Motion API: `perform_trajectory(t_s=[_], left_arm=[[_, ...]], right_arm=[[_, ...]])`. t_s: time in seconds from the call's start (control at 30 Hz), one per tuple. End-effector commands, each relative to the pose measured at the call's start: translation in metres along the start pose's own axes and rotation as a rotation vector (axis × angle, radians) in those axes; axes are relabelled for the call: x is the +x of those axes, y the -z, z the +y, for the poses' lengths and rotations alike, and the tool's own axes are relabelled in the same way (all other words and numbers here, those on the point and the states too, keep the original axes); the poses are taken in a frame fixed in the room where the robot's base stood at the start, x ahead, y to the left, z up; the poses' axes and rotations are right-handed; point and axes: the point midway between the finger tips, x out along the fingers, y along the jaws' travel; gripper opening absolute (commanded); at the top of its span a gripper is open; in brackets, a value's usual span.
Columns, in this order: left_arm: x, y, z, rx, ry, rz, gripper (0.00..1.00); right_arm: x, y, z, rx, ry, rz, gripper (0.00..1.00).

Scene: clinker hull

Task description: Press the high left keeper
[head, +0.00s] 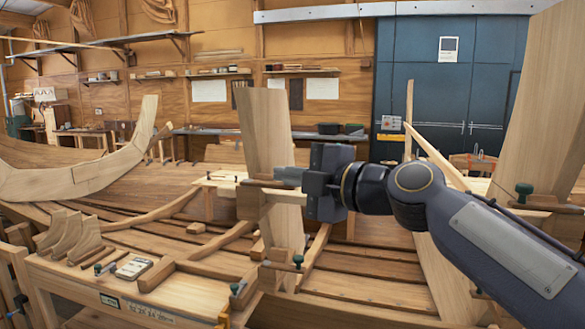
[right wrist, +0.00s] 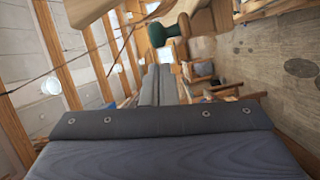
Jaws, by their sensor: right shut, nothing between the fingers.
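A tall pale upright board (head: 266,125) stands left of centre in the head view. A high wooden keeper (head: 250,200) crosses it at mid-height. A lower keeper (head: 280,266) with a green knob (head: 298,260) crosses it further down. My right gripper (head: 277,176) is shut and empty, pointing left at the upper keeper's level and covering part of it. I cannot tell whether it touches. In the right wrist view a green knob (right wrist: 157,34) on a wooden piece is just beyond and above the shut fingers (right wrist: 158,85). My left gripper is not in view.
Another upright board (head: 540,110) with a green-knobbed keeper (head: 523,192) stands at the right. A bench with wooden brackets (head: 75,235) and small tools is at the front left. Hull planking (head: 365,262) lies below my arm. Blue cabinets (head: 440,85) stand behind.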

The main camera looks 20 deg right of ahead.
Motion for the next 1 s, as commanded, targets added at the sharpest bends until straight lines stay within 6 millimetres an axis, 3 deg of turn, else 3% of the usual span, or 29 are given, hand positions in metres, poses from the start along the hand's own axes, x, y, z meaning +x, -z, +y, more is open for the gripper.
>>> perform_trajectory(t_s=[0.17,0.53,1.0], left_arm=[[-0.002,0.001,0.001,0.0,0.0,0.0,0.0],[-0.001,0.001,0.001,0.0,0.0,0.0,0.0],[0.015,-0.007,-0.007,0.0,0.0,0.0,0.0]], right_arm=[[0.002,-0.01,0.0,0.001,0.0,0.0,0.0],[0.002,-0.011,0.0,0.0,0.0,0.001,0.0],[0.001,-0.02,0.0,-0.003,0.01,0.071,0.0]])
